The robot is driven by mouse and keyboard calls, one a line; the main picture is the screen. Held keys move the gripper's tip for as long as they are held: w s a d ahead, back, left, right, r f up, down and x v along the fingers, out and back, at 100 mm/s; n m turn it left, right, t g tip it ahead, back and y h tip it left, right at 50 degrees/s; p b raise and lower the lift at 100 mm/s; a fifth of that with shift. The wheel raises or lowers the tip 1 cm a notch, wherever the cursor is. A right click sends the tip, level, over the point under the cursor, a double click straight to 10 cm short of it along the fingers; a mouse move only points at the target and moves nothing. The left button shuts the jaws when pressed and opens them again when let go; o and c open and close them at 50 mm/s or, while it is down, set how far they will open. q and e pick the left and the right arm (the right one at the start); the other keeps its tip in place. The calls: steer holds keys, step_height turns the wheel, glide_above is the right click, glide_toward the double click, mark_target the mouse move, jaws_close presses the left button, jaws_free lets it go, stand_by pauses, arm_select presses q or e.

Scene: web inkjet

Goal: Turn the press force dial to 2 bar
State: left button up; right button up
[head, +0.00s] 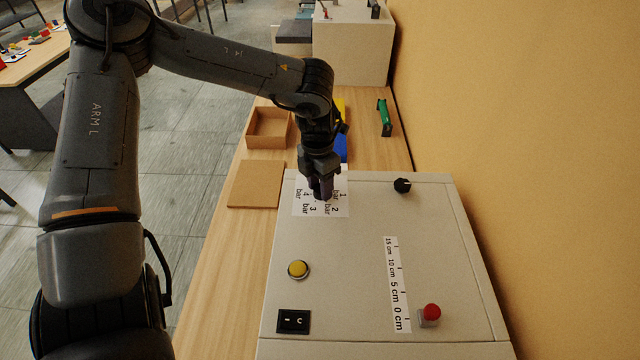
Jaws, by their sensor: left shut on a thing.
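The press force dial sits at the label plate (337,210) printed with 1, 2, 3 and 4 bar, on the top of the light grey machine panel (350,290). My left gripper (323,192) points down onto the middle of this plate and is shut on the dial. The gripper hides the dial, so I cannot tell which mark its pointer faces. My right gripper is not in view.
The panel also bears a black knob (402,185), a yellow button (298,268), a black rocker switch (293,321), a red button (431,313) and a cm scale (396,285). An open cardboard box (249,140) and a flat brown board (256,186) lie on the wooden table (225,250).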

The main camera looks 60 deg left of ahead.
mark_target(318, 187)
arm_select(q)
steer(key=o, duration=1.1)
steer(key=shift+c, duration=0.2)
step_height(318, 187, up, 11)
steer(key=shift+a, duration=0.3)
steer(key=shift+s, duration=0.1)
